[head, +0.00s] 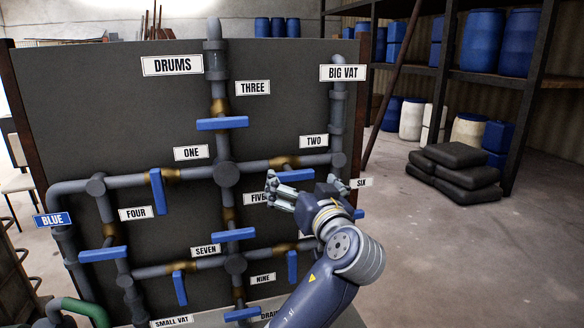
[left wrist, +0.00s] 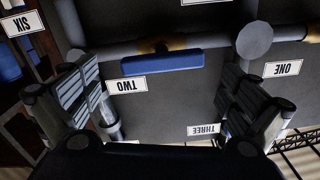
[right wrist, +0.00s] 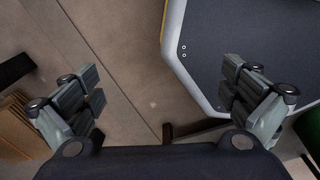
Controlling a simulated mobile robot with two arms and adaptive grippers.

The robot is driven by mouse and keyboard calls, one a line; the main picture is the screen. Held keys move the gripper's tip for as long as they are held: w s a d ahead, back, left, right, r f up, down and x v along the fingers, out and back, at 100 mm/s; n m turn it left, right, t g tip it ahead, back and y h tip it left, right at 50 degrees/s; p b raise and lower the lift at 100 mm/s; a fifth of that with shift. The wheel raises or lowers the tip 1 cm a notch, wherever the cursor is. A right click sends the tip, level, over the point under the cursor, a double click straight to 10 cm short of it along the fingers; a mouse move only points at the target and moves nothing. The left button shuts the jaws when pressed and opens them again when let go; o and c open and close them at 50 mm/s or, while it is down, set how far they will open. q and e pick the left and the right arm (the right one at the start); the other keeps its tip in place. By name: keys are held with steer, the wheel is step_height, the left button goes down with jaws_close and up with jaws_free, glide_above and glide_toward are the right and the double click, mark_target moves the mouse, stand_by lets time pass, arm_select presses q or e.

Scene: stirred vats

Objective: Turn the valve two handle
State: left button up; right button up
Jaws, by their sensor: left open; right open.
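The valve two handle (head: 296,176) is a blue bar on the pipe below the TWO label (head: 314,142). It lies level, along the pipe, and is partly hidden by my gripper. My left gripper (head: 303,186) is open in front of it, its fingers spread to either side. In the left wrist view the blue handle (left wrist: 162,63) shows upside down between the two open fingers, ahead of them and apart from them. My right gripper (right wrist: 165,95) is open and empty in the right wrist view, above bare floor. It does not show in the head view.
A dark panel (head: 120,90) carries grey pipes and several other blue handles, including valve three (head: 222,124) and valve one (head: 157,192). Dark sacks (head: 455,170) and shelves with blue drums stand at the right. The floor (head: 480,255) there is clear.

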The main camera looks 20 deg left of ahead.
mark_target(294, 177)
arm_select(q)
steer(key=p+x, duration=0.1)
steer(key=x, duration=0.3)
steer(key=shift+a, duration=0.15)
steer(key=shift+x, duration=0.95)
steer(key=shift+w+f, duration=0.1)
steer(key=shift+w, duration=0.05)
steer(key=shift+c, duration=1.1)
steer(key=c, duration=0.8)
arm_select(e)
steer(key=shift+w+a+r, duration=0.2)
steer(key=shift+w+r, duration=0.25)
steer(key=shift+r, duration=0.1)
steer(key=shift+w+a+r, duration=0.2)
steer(key=shift+w+r, duration=0.2)
steer(key=shift+r, duration=0.15)
